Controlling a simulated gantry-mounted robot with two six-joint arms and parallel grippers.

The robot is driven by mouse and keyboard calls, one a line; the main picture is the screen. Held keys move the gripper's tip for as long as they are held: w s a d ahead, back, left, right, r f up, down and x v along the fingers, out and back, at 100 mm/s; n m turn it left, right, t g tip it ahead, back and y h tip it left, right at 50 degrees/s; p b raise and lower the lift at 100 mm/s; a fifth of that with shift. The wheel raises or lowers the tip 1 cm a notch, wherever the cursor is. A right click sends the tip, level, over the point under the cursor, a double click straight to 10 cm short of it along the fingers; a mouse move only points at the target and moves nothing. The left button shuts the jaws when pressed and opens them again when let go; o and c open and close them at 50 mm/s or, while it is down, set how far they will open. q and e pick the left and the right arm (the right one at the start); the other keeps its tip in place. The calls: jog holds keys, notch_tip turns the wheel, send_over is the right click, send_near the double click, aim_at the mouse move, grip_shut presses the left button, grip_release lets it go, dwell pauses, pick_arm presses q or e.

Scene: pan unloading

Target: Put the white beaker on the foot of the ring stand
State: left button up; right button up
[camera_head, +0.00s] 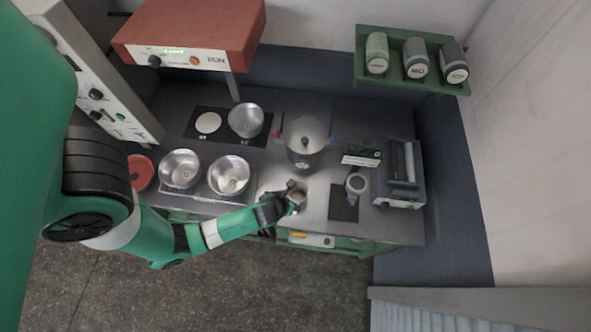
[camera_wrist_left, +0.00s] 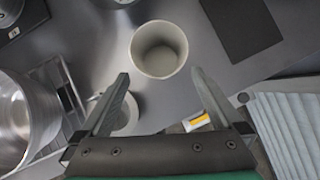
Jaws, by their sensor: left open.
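The white beaker (camera_wrist_left: 158,48) stands upright and empty in the left wrist view, just beyond my fingertips and centred between them. In the head view, a pale cup, likely this beaker (camera_head: 299,194), is at my left gripper near the bench's front edge. My left gripper (camera_head: 284,199) is open with nothing between its fingers; its fingers (camera_wrist_left: 160,82) frame the beaker's lower side without visible contact. A second pale round vessel (camera_wrist_left: 124,117) lies partly behind the left finger. I cannot make out the ring stand or its foot with certainty. My right gripper is not in view.
Steel pots (camera_head: 229,176) stand left of my gripper, and a large lidded pot (camera_head: 306,136) stands behind it. A dark mat (camera_head: 343,205) lies to the right, beside a round-topped device (camera_head: 357,184). A green rack (camera_head: 412,83) with jars hangs at the back.

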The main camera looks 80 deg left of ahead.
pick_arm(q)
jog(key=p+v, duration=0.2)
jog(key=v, duration=0.2)
jog(key=shift+r+p, duration=0.25)
jog(key=shift+p, duration=0.05)
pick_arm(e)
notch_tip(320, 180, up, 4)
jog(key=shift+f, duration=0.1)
